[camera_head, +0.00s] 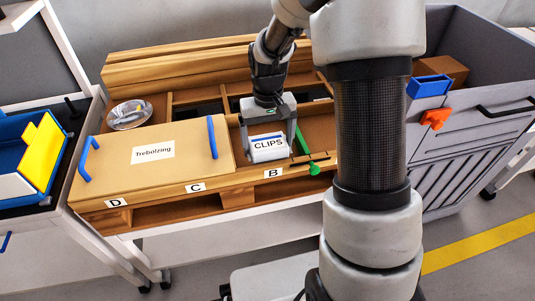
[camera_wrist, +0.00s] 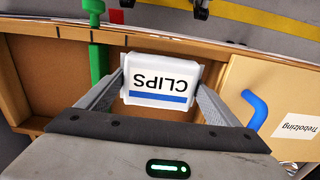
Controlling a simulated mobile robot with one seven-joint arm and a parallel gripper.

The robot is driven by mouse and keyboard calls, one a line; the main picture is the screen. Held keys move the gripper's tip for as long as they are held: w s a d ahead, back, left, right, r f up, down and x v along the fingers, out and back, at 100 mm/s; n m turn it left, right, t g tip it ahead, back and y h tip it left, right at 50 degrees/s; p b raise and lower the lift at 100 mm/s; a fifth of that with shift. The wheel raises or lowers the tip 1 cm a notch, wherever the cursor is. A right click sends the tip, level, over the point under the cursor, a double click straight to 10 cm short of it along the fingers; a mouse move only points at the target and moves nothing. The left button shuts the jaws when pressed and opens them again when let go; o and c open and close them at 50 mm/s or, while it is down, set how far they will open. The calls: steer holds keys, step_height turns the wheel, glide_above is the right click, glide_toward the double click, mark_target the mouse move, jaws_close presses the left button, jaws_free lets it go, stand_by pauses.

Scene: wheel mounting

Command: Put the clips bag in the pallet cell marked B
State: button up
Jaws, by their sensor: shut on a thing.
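The clips bag (camera_head: 268,147) is a white pack with a blue stripe and the word CLIPS. My gripper (camera_head: 268,138) is shut on it, with a finger on each side. The bag is at the pallet cell marked B, above the label B (camera_head: 273,173) on the front edge. In the wrist view the bag (camera_wrist: 160,82) sits between the fingertips, over the brown cell floor. I cannot tell whether the bag touches the floor.
A lid marked Trebolzing (camera_head: 190,152) with blue handles covers the cells C and D to the left. A green clamp or tool (camera_head: 314,168) stands just right of the bag. A grey bin (camera_head: 470,150) is at the right.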

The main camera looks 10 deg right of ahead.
steer(key=shift+f+b, duration=0.45)
steer(key=shift+f, duration=1.4)
steer(key=shift+f, duration=0.1)
steer(key=shift+f, duration=0.1)
steer(key=o, duration=1)
